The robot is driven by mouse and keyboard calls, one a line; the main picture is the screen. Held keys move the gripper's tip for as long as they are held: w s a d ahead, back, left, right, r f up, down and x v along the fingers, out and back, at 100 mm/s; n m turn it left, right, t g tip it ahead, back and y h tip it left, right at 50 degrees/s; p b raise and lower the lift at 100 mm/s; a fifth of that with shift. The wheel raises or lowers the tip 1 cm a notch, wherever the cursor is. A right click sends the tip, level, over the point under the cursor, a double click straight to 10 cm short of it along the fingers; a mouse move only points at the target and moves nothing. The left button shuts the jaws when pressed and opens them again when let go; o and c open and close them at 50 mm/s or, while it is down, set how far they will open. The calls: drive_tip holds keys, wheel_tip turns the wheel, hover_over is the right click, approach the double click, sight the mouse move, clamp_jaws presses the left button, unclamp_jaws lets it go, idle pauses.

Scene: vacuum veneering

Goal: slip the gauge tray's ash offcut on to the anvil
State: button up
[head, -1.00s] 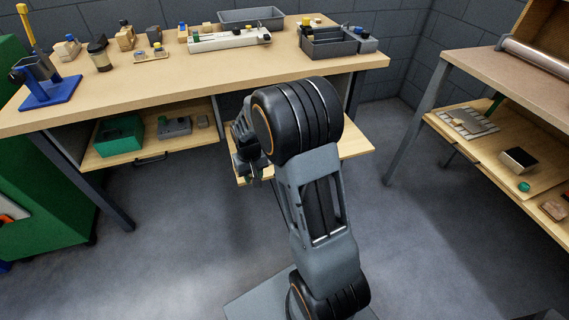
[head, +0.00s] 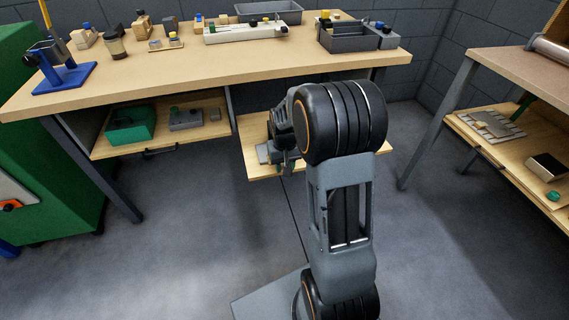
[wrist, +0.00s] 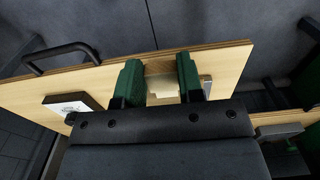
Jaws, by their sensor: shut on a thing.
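My gripper (wrist: 160,80) has two green fingers shut on a small pale wooden piece (wrist: 160,68), which looks like the ash offcut. It is above a light wooden board, the pulled-out drawer or shelf (head: 255,130) under the bench. In the head view my gripper (head: 283,160) is small, dark and partly hidden by my arm, and the piece cannot be made out. A blue stand with a grey upper part (head: 64,75) is at the bench's left end; I cannot tell whether it holds the anvil. A grey divided tray (head: 350,40) is at the bench's right end; I cannot identify the gauge tray for sure.
The wooden bench (head: 200,72) carries several small blocks, a brown jar (head: 115,46) and a long pale fixture (head: 245,33). Left below is a shelf with a green box (head: 130,124). In the wrist view a dark-edged plate (wrist: 72,105) lies on the board. A second bench stands right.

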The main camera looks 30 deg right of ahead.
drive_tip(key=shift+w+f+b, duration=0.25)
drive_tip(key=shift+f+b, duration=0.3)
drive_tip(key=shift+f, duration=0.75)
drive_tip(key=shift+w+d+r, duration=0.15)
drive_tip(key=shift+w, duration=0.2)
drive_tip(key=shift+w+d+p, duration=0.25)
drive_tip(key=shift+w+p, duration=0.2)
drive_tip(key=shift+w, duration=0.8)
drive_tip(key=shift+w+d+p, duration=0.25)
drive_tip(key=shift+w+p, duration=0.2)
drive_tip(key=shift+w, duration=0.8)
drive_tip(key=shift+w+d, duration=0.1)
drive_tip(key=shift+w, duration=0.35)
drive_tip(key=shift+f, duration=0.25)
drive_tip(key=o, duration=1.1)
wheel_tip(320, 180, up, 14)
drive_tip(key=p, duration=0.4)
